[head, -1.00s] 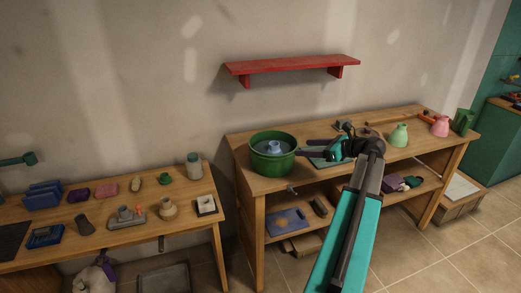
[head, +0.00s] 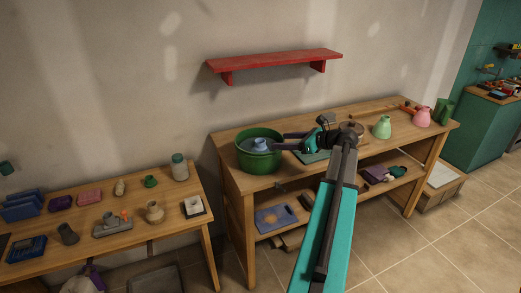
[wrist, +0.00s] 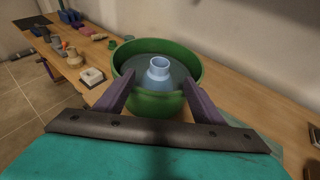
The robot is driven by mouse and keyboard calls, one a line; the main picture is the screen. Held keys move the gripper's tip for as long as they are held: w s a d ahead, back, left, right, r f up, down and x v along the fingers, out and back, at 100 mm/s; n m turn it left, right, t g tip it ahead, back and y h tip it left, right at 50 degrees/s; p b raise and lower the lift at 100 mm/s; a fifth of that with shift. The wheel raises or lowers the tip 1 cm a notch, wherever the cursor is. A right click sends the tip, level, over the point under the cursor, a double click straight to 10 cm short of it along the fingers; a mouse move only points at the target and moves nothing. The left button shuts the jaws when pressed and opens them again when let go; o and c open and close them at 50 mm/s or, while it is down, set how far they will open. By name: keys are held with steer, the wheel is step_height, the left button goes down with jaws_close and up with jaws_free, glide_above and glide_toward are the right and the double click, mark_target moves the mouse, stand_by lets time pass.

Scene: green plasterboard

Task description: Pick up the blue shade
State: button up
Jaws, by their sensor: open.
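The blue shade (head: 260,145) is a pale blue, bell-shaped piece with a narrow open neck. It stands upright inside a round green tub (head: 245,162) on the left end of the taller bench. In the wrist view the shade (wrist: 159,72) shows inside the green tub (wrist: 158,103), ahead of and between my fingers. My gripper (head: 280,142) is open and empty, at the tub's right side in the head view. In the wrist view my gripper (wrist: 158,92) has its two purple fingers spread at the tub's near rim. The shade's lower edge is partly hidden.
The taller bench (head: 350,119) also carries a green shade (head: 382,127) and a pink shade (head: 422,116) to the right. A red shelf (head: 275,62) hangs above. A lower table (head: 110,232) on the left holds several small objects.

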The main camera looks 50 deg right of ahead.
mark_target(263, 142)
steer(key=shift+p+x, duration=0.4)
steer(key=shift+x, duration=2.05)
steer(key=shift+w, duration=0.1)
steer(key=shift+p+x, duration=0.6)
steer(key=shift+x, duration=2.15)
steer(key=shift+a, duration=0.1)
steer(key=shift+c, duration=0.5)
steer(key=c, duration=1.2)
steer(key=shift+c, duration=0.2)
step_height(263, 142, up, 10)
steer(key=b, duration=0.2)
